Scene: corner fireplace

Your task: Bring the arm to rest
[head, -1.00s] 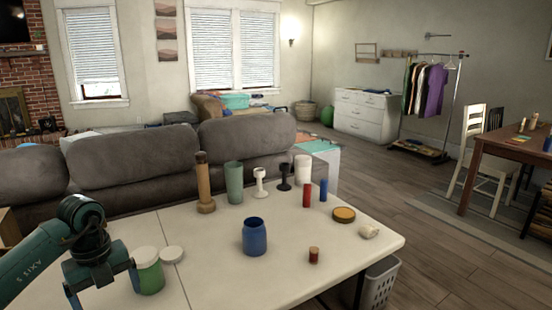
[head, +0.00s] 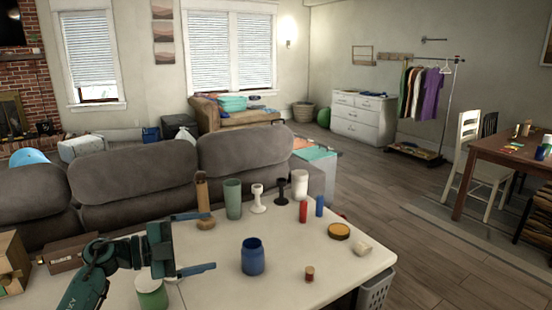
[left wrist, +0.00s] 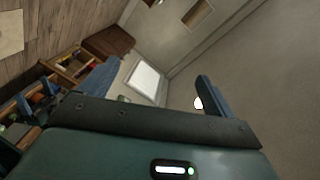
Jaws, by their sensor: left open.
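My left gripper (head: 212,240) reaches in from the left in the head view. Its two fingers are spread wide and point right, with nothing between them. It is above the left part of the white table (head: 225,291). A green jar with a white top (head: 151,299) stands below it, partly covered by the arm. An open blue jar (head: 253,258) stands to the right of the fingers, apart from them. In the left wrist view, my left gripper's fingers (left wrist: 157,70) are also apart and empty. My right gripper is not in view.
A tall wooden grinder (head: 202,194), partly hidden by the upper finger, a green cup (head: 233,200) and several small items stand along the table's back. A grey sofa (head: 135,178) is behind. The table's front right is mostly clear.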

